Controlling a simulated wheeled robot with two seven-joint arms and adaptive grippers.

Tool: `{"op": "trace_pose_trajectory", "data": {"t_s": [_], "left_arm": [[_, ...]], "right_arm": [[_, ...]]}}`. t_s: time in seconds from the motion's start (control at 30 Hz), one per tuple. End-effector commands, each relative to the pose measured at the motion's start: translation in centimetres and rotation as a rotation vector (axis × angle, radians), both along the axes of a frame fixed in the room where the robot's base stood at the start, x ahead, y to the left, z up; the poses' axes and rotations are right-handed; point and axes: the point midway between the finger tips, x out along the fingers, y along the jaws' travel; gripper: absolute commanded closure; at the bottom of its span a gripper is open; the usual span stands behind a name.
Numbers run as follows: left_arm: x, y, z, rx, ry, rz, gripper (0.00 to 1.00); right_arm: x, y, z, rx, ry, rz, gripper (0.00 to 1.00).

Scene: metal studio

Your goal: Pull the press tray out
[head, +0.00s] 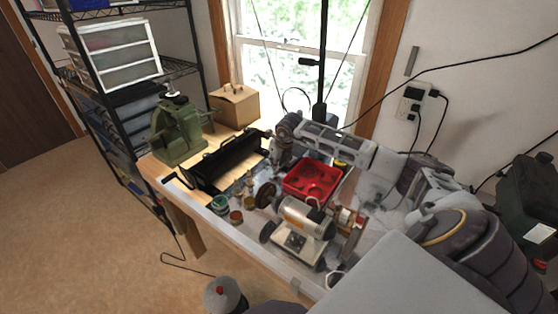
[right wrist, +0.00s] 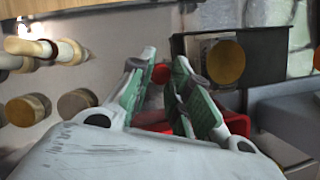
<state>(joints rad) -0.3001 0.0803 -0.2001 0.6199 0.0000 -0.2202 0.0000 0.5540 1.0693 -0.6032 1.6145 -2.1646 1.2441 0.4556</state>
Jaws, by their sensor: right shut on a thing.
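A green press-like machine (head: 180,135) stands at the left end of the bench. Beside it lies a long black unit (head: 222,162) with a crank at its left. I cannot tell which part is the press tray. My right gripper (head: 284,154) is by the right end of the black unit, left of a red tray (head: 311,181). In the right wrist view, a small red round thing (right wrist: 161,73) shows between the fingertips of my right gripper (right wrist: 159,82), and the jaws are shut on it. Its far side is hidden. My left gripper is not in view.
A bench grinder (head: 302,228) and several small jars (head: 236,217) crowd the front of the bench (head: 255,250). A cardboard box (head: 235,104) stands behind, below the window. A wire shelf with drawers (head: 112,55) is at the left. The floor (head: 75,220) is mostly clear.

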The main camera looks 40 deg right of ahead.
Motion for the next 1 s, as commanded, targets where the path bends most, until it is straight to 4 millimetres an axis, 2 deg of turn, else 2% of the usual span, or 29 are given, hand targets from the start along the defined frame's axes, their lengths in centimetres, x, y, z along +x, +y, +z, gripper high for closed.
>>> {"op": "trace_pose_trajectory", "data": {"t_s": [0.23,0.27,0.4,0.77,1.0], "left_arm": [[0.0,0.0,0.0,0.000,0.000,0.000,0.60],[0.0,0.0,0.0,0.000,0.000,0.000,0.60],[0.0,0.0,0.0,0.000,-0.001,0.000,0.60],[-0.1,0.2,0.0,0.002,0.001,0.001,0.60],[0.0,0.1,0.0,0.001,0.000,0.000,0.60]], "right_arm": [[0.0,0.5,0.0,0.007,-0.002,0.006,1.00],[0.0,0.5,0.0,0.008,-0.001,0.007,0.77],[0.0,0.4,0.0,0.008,-0.001,0.005,0.59],[0.0,0.3,0.1,0.005,-0.001,0.004,0.58],[-0.4,0.3,1.1,0.005,-0.001,0.004,0.58]]}}
